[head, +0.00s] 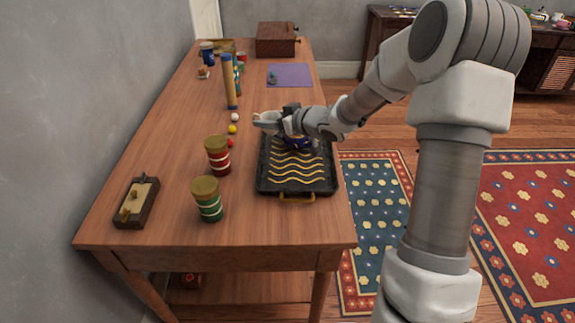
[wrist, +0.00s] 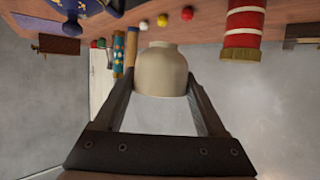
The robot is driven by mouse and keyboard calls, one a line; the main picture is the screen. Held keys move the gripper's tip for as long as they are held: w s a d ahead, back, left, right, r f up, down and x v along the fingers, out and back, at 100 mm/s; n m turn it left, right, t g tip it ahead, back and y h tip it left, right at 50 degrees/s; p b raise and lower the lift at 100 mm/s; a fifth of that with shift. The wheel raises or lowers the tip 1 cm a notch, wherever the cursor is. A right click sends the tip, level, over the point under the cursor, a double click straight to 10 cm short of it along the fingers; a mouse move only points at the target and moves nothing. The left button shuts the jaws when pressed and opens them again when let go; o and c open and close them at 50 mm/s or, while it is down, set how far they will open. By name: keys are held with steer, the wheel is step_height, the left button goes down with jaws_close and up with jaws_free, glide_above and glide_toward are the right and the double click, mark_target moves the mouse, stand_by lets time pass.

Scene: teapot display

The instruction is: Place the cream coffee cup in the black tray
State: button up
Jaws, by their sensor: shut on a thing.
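The cream coffee cup (wrist: 162,70) is between the two fingers of my gripper (wrist: 161,88) in the wrist view. The fingers are shut on its sides. In the head view my gripper (head: 270,122) is over the table, at the far left corner of the black tray, and the cup (head: 267,116) shows only in part there. The black tray (head: 264,183) lies near the table's right edge, with gold wavy lines and a brass handle at its near side. A dark blue object (head: 294,143) is at the tray's far end, partly hidden by my arm.
A red striped jar (head: 218,156) and a green striped jar (head: 208,199) stand left of the tray. Small white (head: 235,117), yellow (head: 233,129) and red balls lie nearby. A tall blue-topped cylinder (head: 229,83) stands farther back. The tray's near half is bare.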

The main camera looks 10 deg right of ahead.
steer(key=s+f+b, duration=0.1)
steer(key=s+f, duration=0.1)
steer(key=s, duration=0.1)
steer(key=s+f+b, duration=0.1)
steer(key=s+f, duration=0.1)
steer(key=s, duration=0.1)
steer(key=s+d+f+b, duration=0.1)
steer(key=s+f, duration=0.1)
steer(key=s, duration=0.1)
steer(key=shift+s+b, duration=0.35)
steer(key=shift+b, duration=0.05)
steer(key=shift+a+f+b, duration=0.1)
steer(key=shift+f+b, duration=0.95)
steer(key=shift+f, duration=0.85)
steer(key=shift+f, duration=0.15)
steer(key=o, duration=1.3)
